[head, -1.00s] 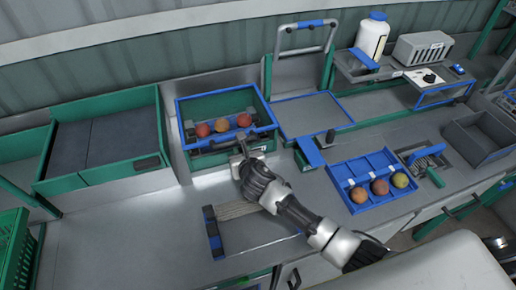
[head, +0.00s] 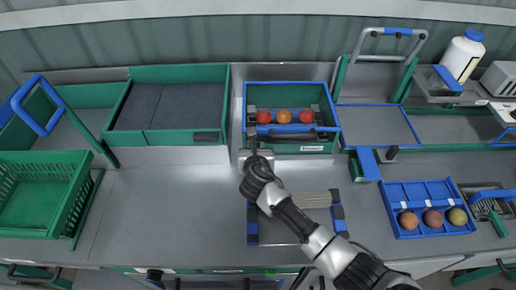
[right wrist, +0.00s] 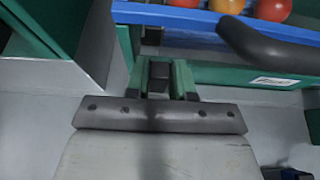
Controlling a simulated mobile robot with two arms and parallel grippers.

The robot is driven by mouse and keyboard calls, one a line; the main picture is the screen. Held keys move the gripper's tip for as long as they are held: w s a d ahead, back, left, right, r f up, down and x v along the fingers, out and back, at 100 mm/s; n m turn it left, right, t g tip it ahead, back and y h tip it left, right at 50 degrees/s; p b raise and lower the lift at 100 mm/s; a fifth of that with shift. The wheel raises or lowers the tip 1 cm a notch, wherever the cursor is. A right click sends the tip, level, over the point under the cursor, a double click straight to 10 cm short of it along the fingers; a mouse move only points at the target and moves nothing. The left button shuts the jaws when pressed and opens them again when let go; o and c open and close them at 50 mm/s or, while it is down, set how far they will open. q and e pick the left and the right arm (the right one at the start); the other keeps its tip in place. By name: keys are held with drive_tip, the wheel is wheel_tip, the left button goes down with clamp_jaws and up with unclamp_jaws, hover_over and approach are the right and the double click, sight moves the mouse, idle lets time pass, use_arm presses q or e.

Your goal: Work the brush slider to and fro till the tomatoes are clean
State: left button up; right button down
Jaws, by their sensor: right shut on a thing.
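Three tomatoes (head: 284,116), two bright red and a middle orange one, sit in a row in the green washing box with a blue rim (head: 291,83). My right gripper (head: 254,152) is at the left end of the box's front, shut on a dark part that looks like the slider's grip. In the right wrist view the closed fingers (right wrist: 160,82) hold a dark piece; a black bar (right wrist: 265,50) and tomatoes (right wrist: 272,9) show beyond. My left gripper is not in view.
A blue tray (head: 432,191) at right holds three duller tomatoes. A slatted panel with blue edges (head: 253,226) lies below my right arm. A green lidded box (head: 170,73) and green crate (head: 42,190) stand at left. The counter between is clear.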

drive_tip(key=c, duration=1)
unclamp_jaws()
drive_tip(key=shift+o, duration=0.2)
drive_tip(key=v, duration=1)
drive_tip(key=shift+s, duration=0.35)
drive_tip(key=shift+r, duration=0.1)
